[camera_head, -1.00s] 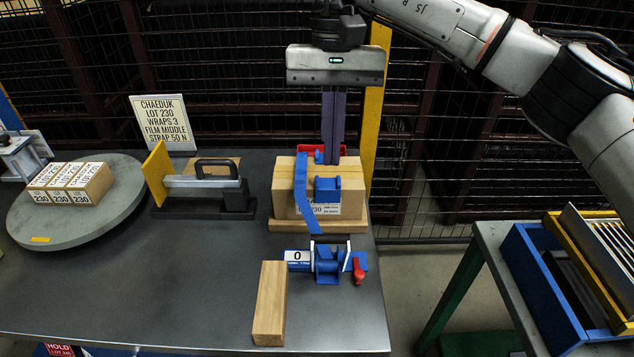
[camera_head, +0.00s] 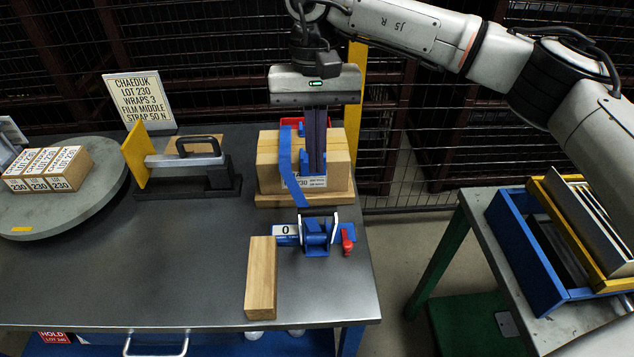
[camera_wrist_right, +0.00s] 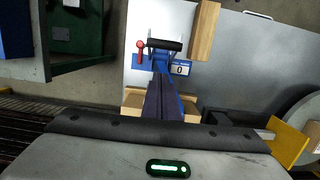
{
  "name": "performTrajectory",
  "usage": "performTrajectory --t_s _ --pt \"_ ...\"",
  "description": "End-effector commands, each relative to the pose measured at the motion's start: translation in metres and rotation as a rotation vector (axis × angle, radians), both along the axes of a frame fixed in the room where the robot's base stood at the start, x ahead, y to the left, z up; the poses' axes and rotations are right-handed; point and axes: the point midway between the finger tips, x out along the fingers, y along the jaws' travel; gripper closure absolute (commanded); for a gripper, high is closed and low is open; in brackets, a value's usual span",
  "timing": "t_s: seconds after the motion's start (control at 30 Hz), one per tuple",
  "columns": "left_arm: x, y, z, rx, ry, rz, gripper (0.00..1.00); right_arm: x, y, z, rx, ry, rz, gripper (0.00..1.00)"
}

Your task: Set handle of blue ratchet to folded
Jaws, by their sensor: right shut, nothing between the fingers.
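The blue ratchet (camera_head: 317,240) sits at the table's right front, beside a plate marked 0. Two white-edged side arms rise from its body. In the wrist view the ratchet (camera_wrist_right: 160,62) shows a black crossbar (camera_wrist_right: 164,45) at its far end. I cannot tell the handle's exact angle. A red lever (camera_head: 347,242) stands at its right. A blue strap (camera_head: 286,160) runs from it over a cardboard box (camera_head: 268,175). My right gripper (camera_head: 313,172) is shut and empty, fingers pointing down in front of the box, behind the ratchet. My left gripper is not in view.
A wooden block (camera_head: 261,280) lies left of the ratchet. A black-handled tool (camera_head: 195,165) and a grey turntable (camera_head: 90,205) with small boxes are further left. A sign (camera_head: 142,98) stands behind. A blue crate (camera_head: 525,255) is on the right table. The front middle is clear.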

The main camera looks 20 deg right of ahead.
Motion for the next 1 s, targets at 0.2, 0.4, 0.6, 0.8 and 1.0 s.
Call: performTrajectory --t_s 0.2,0.4,0.6,0.8,1.0 --pt "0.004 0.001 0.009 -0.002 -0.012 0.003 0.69 -0.019 0.005 -0.025 0.001 0.001 0.003 1.0" --pt "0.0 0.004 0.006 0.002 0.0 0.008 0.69 -0.033 0.009 -0.035 0.0 0.0 0.001 1.0" --pt "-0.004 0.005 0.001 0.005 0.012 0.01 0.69 -0.035 0.01 -0.037 0.001 0.0 -0.001 1.0" --pt "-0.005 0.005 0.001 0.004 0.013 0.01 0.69 -0.035 0.01 -0.037 0.001 -0.001 -0.001 1.0" --pt "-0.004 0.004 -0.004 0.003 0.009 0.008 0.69 -0.032 0.02 -0.039 -0.012 -0.046 0.02 1.0"
